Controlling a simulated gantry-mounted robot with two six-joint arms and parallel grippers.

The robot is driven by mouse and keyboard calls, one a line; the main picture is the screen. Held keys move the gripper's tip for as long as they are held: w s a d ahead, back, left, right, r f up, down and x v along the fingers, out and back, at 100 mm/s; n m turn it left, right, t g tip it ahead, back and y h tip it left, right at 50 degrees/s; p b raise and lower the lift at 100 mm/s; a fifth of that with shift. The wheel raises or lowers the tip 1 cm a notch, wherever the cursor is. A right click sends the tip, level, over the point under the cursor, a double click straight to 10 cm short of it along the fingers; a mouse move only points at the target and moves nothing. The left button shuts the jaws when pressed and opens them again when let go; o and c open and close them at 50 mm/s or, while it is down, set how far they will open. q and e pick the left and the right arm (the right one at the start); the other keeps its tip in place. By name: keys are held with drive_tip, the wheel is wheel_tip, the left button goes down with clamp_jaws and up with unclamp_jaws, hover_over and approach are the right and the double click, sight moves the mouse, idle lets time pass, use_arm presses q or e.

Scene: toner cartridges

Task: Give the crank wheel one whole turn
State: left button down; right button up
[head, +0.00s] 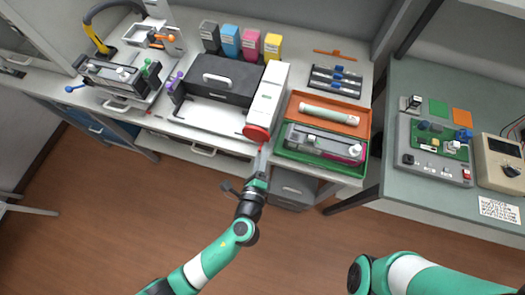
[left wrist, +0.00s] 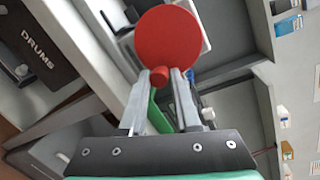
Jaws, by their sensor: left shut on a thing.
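The crank wheel (head: 256,133) is a red disc on the front end of a long white unit (head: 268,97) on the bench. In the left wrist view the red wheel (left wrist: 168,45) fills the upper middle, with a small red knob (left wrist: 159,75) standing out near its lower edge. My left gripper (head: 263,149) reaches the wheel from the front. In the left wrist view the left gripper's fingers (left wrist: 160,80) are on either side of the knob, shut on it. My right gripper is out of view; only part of my right arm shows at lower right.
A green tray (head: 284,155) with a grey cartridge and an orange tray (head: 363,120) with a pale tube lie right of the wheel. A black printer unit (head: 228,78) stands to its left. Several coloured toner boxes (head: 251,43) stand behind. The floor in front is clear.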

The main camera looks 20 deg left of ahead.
use_arm(q)
drive_tip(key=shift+a+f+m, duration=0.1)
drive_tip(key=shift+m, duration=0.3)
drive_tip(key=c, duration=0.6)
unclamp_jaws()
drive_tip(key=shift+c, duration=0.2)
